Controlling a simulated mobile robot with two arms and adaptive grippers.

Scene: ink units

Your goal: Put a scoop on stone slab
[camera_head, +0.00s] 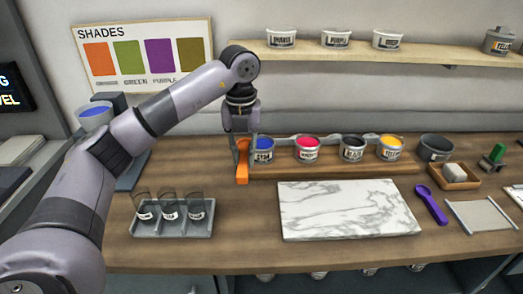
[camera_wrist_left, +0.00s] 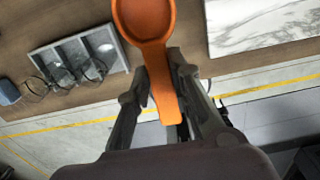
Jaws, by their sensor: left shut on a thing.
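My left gripper (camera_head: 240,140) is shut on an orange scoop (camera_head: 242,167). In the left wrist view the scoop (camera_wrist_left: 158,45) has its handle between the fingers and its round bowl pointing away from the palm. In the head view it hangs left of the paint pots, beyond the slab's back left corner. Its exact height above the table is hard to tell. The stone slab (camera_head: 345,211), white with grey veins, lies flat and bare on the table; part of it shows in the left wrist view (camera_wrist_left: 255,22). A purple scoop (camera_head: 431,204) lies right of the slab.
Several paint pots (camera_head: 307,149) stand on a wooden riser (camera_head: 330,168) behind the slab. A grey tray with glass cups (camera_head: 172,221) is at the left. A small wooden tray (camera_head: 454,184) and a pale tray (camera_head: 482,216) are at the right. Table between cup tray and slab is clear.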

